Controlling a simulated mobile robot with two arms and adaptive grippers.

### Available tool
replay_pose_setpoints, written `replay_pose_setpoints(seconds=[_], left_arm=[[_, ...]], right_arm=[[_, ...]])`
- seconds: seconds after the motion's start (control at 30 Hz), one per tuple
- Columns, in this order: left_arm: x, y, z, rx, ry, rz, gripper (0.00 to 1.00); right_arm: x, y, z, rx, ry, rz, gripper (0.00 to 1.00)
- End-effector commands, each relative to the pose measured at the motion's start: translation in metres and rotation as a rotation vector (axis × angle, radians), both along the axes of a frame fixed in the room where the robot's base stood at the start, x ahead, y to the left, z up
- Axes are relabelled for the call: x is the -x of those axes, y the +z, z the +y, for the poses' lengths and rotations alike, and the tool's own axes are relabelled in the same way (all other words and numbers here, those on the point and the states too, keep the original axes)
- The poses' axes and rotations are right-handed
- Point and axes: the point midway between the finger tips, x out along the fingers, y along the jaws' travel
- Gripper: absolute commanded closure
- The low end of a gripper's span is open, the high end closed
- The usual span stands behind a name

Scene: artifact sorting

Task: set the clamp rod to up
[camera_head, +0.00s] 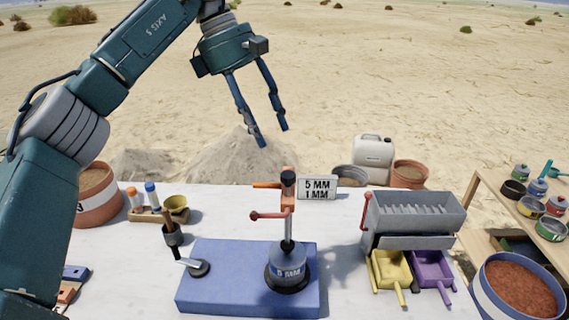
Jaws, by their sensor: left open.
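The clamp rod (287,212) stands upright on a blue block on the white table, above a round grey sieve can marked "5 MM" (288,273). It has an orange upper part with a dark knob on top, and a red-tipped side handle (268,215) pointing left. My left gripper (272,138) is open and empty. It hangs above and behind the clamp rod, apart from it, with its blue fingers pointing down. My right gripper is not in view.
A "5 MM 1 MM" sign (317,187) stands close behind the clamp. A grey riffle box (414,216) with yellow (390,270) and purple (432,269) trays is at right. A brush holder (173,236) is left of the clamp.

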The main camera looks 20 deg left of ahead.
Motion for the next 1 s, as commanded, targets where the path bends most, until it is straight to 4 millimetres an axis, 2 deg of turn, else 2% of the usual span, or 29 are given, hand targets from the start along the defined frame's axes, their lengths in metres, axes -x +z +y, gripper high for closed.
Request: replay_pose_setpoints(seconds=[0.3,0.5,0.7,0.93,0.97,1.0], left_arm=[[-0.001,-0.054,-0.023,0.001,-0.002,0.004,0.55],[-0.002,-0.081,-0.035,0.004,-0.002,0.002,0.55],[-0.002,-0.092,-0.04,0.005,-0.001,0.002,0.55],[-0.002,-0.093,-0.04,0.005,0.0,0.001,0.55],[-0.002,-0.093,-0.04,0.005,0.0,0.001,0.57],[-0.002,-0.093,-0.04,0.005,0.0,0.001,0.65]], right_arm=[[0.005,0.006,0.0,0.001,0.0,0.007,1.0],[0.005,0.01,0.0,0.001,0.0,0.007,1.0],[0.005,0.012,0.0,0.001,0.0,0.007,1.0],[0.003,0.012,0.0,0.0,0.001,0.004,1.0],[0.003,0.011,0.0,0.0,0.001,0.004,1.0],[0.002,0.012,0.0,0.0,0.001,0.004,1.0]])
